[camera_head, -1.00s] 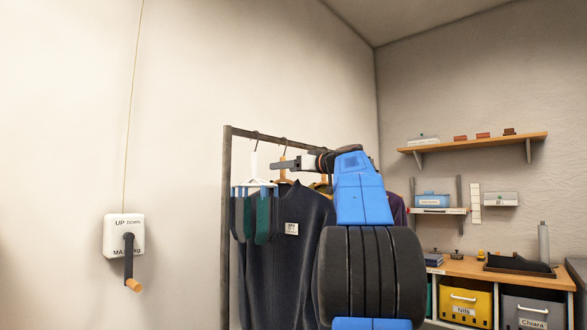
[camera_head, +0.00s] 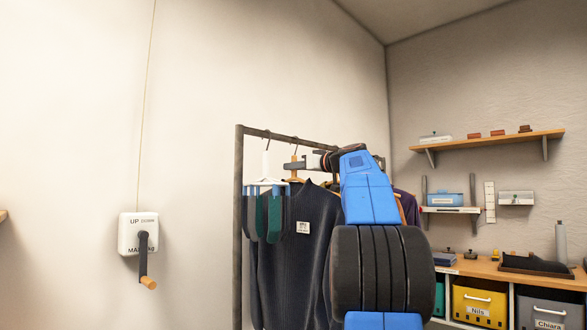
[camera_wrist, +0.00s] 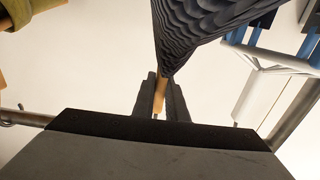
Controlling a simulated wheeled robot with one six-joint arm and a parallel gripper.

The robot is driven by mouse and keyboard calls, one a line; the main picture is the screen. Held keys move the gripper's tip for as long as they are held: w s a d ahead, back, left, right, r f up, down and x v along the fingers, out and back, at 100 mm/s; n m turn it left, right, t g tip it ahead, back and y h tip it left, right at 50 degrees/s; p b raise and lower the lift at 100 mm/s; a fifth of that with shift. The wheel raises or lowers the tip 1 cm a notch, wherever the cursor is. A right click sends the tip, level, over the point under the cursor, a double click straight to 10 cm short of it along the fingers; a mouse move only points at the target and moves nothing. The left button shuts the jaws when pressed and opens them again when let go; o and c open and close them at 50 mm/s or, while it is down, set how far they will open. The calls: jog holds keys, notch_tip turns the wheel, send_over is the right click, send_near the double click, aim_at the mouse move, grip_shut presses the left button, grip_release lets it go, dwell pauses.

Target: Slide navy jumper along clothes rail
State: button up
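The navy jumper (camera_head: 290,250) hangs from a wooden hanger (camera_head: 295,166) on the clothes rail (camera_head: 300,139). It has a pale label on its chest. My gripper (camera_head: 294,165) reaches in from the right at the hanger's neck, just below the rail. In the wrist view, the two dark fingers of my gripper (camera_wrist: 160,98) stand close on either side of the wooden hanger piece (camera_wrist: 159,99) and look shut on it. The ribbed dark cloth of the jumper (camera_wrist: 195,30) fills the top. My arm hides the jumper's right side.
A white hanger (camera_head: 265,182) with grey, blue and green socks hangs just left of the jumper. A purple garment (camera_head: 408,207) hangs further right, partly behind my arm. A white crank box (camera_head: 138,234) is on the left wall. A workbench (camera_head: 480,268) stands at right.

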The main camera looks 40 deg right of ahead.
grip_shut()
jog(key=shift+r, duration=0.25)
jog(key=shift+d, duration=0.15)
jog(key=shift+w+d, duration=0.15)
jog(key=shift+d, duration=1.35)
jog(key=shift+w+d, duration=0.1)
jog(key=shift+d, duration=1.35)
jog(key=shift+f, duration=0.2)
jog(key=o, duration=0.7)
grip_release()
